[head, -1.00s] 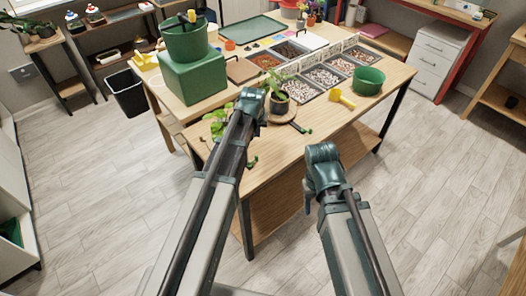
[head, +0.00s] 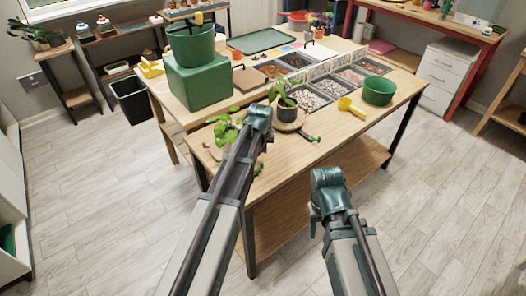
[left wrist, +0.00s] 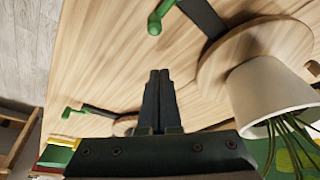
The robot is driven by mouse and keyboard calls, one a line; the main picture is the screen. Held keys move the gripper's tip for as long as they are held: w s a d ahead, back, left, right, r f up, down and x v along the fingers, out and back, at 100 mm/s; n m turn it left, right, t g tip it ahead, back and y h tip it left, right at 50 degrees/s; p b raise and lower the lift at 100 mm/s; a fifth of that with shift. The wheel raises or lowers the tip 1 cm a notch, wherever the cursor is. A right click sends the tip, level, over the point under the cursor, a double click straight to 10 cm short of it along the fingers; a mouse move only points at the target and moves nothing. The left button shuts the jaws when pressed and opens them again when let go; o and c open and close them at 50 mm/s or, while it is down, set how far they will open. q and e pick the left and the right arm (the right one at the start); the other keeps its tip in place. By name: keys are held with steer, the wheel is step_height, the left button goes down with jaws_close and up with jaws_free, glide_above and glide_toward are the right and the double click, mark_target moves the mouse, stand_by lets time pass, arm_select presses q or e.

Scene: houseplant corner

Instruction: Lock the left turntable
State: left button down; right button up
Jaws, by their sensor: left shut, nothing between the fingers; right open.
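The left turntable (head: 204,152) is a round wooden disc at the table's near left corner, with a leafy plant on it. In the left wrist view this disc (left wrist: 212,68) bears a pale pot (left wrist: 265,92). Its dark lever (left wrist: 203,17) ends in a green knob (left wrist: 155,24). The knob also shows beside my left arm in the head view (head: 259,167). My left gripper (left wrist: 159,74) is shut and empty above the tabletop, apart from lever and knob. My right gripper (head: 314,222) is open in front of the table, its fingers mostly hidden.
The right turntable (head: 300,126) bears a dark-potted plant (head: 288,110) and has its own green-knobbed lever (head: 312,138). The front right tabletop is clear.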

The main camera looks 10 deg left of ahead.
arm_select(q)
steer(key=shift+b+x, duration=0.5)
steer(key=shift+x, duration=0.6)
steer(key=s, duration=0.2)
steer(key=s+r+p, duration=0.1)
steer(key=shift+s+d, duration=0.2)
steer(key=shift+s, duration=0.15)
steer(key=shift+s+d, duration=0.1)
steer(key=shift+s, duration=0.25)
arm_select(e)
steer(key=shift+f, duration=0.6)
